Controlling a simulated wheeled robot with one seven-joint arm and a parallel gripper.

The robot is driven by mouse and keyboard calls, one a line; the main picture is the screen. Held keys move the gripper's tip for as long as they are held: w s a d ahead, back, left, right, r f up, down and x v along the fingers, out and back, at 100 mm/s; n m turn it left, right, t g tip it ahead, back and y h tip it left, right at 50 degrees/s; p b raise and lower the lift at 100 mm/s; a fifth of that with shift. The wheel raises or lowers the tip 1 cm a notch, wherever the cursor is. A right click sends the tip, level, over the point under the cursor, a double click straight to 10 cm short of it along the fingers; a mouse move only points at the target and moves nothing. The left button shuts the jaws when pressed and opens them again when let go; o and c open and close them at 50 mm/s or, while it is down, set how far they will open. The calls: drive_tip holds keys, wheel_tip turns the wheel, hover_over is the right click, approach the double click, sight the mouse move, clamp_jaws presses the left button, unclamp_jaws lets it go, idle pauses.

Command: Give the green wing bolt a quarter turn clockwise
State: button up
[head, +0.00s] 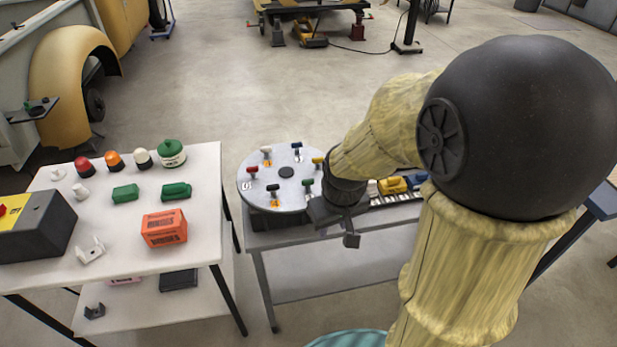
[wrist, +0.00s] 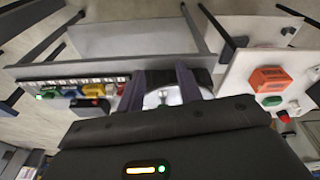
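A round light-grey disc (head: 290,170) stands on the front table and carries several coloured wing bolts around its rim. The green wing bolt (head: 308,184) is at the disc's right front, just left of my wrist in the head view. My gripper (wrist: 163,85) points down over the disc's right side, with its two dark fingers apart. In the wrist view a small greenish shape, apparently the green wing bolt (wrist: 163,96), shows between the fingers. I see no contact with it. The fingertips are largely hidden in the head view.
Red (head: 252,171), yellow (head: 318,160), blue (head: 297,146), white (head: 266,150) and black (head: 273,189) wing bolts share the disc. A rack with coloured parts (head: 394,186) is to the right. A white table (head: 110,240) on the left holds lamps and an orange box (head: 164,227).

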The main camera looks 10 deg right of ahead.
drive_tip(key=w+a+r+n+g+b, duration=0.1)
drive_tip(key=w+r+n, duration=0.1)
drive_tip(key=w+n, duration=0.5)
drive_tip(key=w+a+r+n+g+b, duration=0.1)
drive_tip(key=w+r+n, duration=0.15)
drive_tip(key=w, duration=0.95)
wheel_tip(320, 180, up, 2)
drive_tip(key=n, duration=0.7)
hover_over(308, 180)
drive_tip(key=shift+r+m+b, duration=0.2)
drive_tip(key=shift+m+b, duration=0.05)
drive_tip(key=shift+b, duration=0.1)
drive_tip(key=shift+w, duration=0.1)
wheel_tip(308, 180, down, 18)
drive_tip(key=shift+r, duration=0.25)
clamp_jaws()
